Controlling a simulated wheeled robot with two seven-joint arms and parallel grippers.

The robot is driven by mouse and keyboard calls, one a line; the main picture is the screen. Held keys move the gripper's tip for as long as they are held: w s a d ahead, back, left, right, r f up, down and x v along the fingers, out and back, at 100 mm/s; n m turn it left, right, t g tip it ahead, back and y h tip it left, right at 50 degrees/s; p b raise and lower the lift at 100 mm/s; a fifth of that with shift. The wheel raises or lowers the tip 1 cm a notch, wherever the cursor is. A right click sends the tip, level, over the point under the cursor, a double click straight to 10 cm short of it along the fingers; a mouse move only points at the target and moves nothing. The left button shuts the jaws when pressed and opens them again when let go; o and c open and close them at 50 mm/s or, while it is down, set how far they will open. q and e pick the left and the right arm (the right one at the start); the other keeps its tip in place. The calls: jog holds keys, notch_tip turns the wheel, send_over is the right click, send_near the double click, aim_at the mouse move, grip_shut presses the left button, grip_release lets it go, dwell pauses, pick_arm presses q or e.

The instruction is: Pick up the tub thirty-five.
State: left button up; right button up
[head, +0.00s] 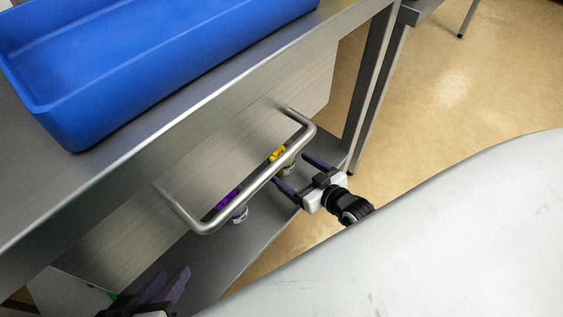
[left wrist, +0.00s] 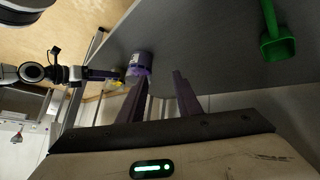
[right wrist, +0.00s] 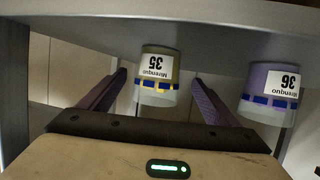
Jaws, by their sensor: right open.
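The tub thirty-five (right wrist: 172,72) shows upside down in the right wrist view, with a yellowish part, a white label reading 35 and a blue-and-yellow band. In the head view its yellow top (head: 277,154) shows beside the metal handle bar, on the lower shelf. My right gripper (head: 290,172) is open, its fingers pointing toward the tub; in the right wrist view the tub appears between the fingertips (right wrist: 160,76). I cannot tell whether they touch it. My left gripper (head: 173,272) is open and empty at the bottom left of the head view; its fingers also show in the left wrist view (left wrist: 162,74).
A purple tub labelled 36 (right wrist: 263,80) stands to one side of tub thirty-five. The handle bar (head: 252,188) passes over the tubs in the head view. A blue bin (head: 130,90) sits on the upper counter. A green scoop-like object (left wrist: 279,48) is on the shelf.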

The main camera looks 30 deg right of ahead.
jog(key=b+x, duration=0.1)
jog(key=x, duration=0.2)
jog(key=b+x, duration=0.2)
jog(key=x, duration=0.1)
jog(key=shift+d+f, duration=0.2)
jog(key=shift+w+b, duration=0.25)
jog(key=shift+b, duration=0.05)
pick_arm(q)
jog(key=r, duration=0.1)
jog(key=d+r+t+h, duration=0.1)
jog(key=d+r, duration=0.1)
jog(key=shift+w+h, duration=0.3)
pick_arm(e)
jog(key=shift+c, duration=0.3)
jog(key=shift+r, duration=0.15)
jog(key=c, duration=1.3)
